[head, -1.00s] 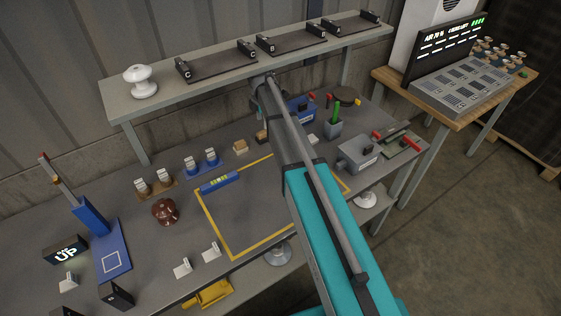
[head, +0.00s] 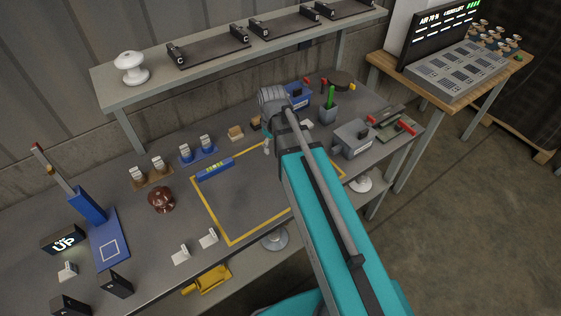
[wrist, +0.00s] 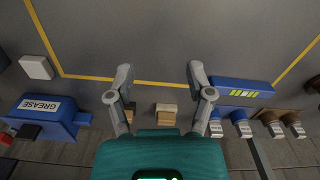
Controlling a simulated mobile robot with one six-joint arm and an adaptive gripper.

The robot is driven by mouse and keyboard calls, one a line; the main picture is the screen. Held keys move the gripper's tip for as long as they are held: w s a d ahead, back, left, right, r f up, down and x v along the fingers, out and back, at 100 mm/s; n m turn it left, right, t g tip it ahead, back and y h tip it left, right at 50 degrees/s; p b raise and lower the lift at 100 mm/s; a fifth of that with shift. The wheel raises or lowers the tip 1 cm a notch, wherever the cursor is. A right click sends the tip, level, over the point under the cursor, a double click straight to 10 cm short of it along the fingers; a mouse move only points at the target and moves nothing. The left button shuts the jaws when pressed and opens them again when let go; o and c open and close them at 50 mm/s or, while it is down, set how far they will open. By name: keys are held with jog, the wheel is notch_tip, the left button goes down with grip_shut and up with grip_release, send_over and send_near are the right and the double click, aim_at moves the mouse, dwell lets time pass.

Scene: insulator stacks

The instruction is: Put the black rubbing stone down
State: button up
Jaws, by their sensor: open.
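My gripper (wrist: 160,76) is open in the wrist view, its two fingers apart with nothing between their tips. In the head view my gripper (head: 267,143) shows only in part beside my forearm, above the table behind the yellow-outlined area. A small dark block (wrist: 130,112) lies close to the left finger and partly behind it in the wrist view; it may be the black rubbing stone, but I cannot be sure. Beside it, a tan block (wrist: 166,112) with a pale top sits between the finger bases in the picture; it also shows in the head view (head: 237,133).
A blue level (head: 215,168) lies along the yellow outline (head: 205,213). Blue (head: 198,154) and brown (head: 152,178) holders and a brown insulator (head: 161,199) stand left. A blue grease box (wrist: 45,115) is near. A shelf (head: 200,75) runs above the back. The outlined area's visible part is clear.

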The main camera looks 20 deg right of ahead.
jog(key=s+m, duration=0.5)
jog(key=s, duration=0.2)
jog(key=shift+s+m, duration=0.25)
jog(key=shift+m, duration=0.05)
jog(key=shift+d, duration=0.1)
dwell(0.7)
jog(key=shift+o, duration=0.4)
jog(key=n, duration=2)
send_over(258, 117)
jog(key=s, duration=0.1)
jog(key=shift+s+f, duration=0.1)
jog(key=shift+f, duration=0.05)
jog(key=shift+w+n, duration=0.7)
jog(key=shift+n, duration=0.1)
